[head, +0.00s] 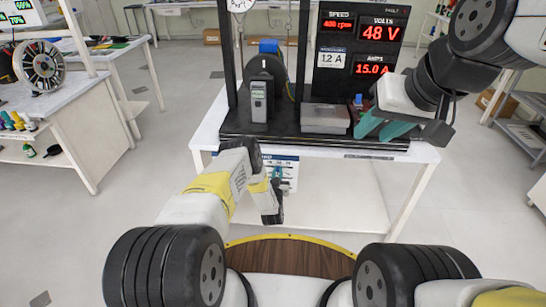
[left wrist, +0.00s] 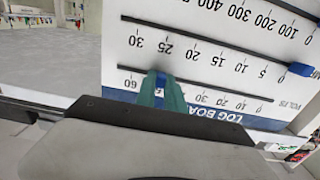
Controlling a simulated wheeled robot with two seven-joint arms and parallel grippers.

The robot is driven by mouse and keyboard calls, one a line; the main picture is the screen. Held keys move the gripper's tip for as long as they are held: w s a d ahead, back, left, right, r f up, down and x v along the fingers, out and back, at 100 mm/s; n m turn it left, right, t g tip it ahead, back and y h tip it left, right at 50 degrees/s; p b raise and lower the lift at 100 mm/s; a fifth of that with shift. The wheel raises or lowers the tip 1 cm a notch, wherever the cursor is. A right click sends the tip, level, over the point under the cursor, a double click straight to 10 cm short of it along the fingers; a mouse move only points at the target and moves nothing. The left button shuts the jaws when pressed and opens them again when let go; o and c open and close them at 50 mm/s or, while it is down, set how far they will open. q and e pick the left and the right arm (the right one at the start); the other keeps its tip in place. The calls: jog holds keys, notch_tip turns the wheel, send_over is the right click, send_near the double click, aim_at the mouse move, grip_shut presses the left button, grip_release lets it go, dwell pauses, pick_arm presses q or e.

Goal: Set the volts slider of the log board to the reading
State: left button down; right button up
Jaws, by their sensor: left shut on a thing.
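The log board (head: 290,160) hangs at the front edge of the rig table, mostly behind my left arm. In the left wrist view the log board (left wrist: 190,50) appears upside down. Its blue volts slider (left wrist: 160,78) sits on the lowest track, between the 60 and 30 marks; the fingers cover the labels there. My left gripper (left wrist: 162,92) is shut on this slider; it also shows in the head view (head: 277,177). The volts display (head: 385,40) reads 48 V. My right gripper (head: 382,128) is open and empty at the rig's right front.
Another blue slider (left wrist: 301,69) sits at 0 on the 0 to 30 track above. A grey box (head: 325,118) stands on the rig base.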

pick_arm(q)
jog(key=shift+d, duration=0.2)
jog(key=c, duration=1.4)
grip_release()
jog(key=s, duration=0.7)
jog(key=shift+s, duration=0.4)
jog(key=shift+s+f, duration=0.1)
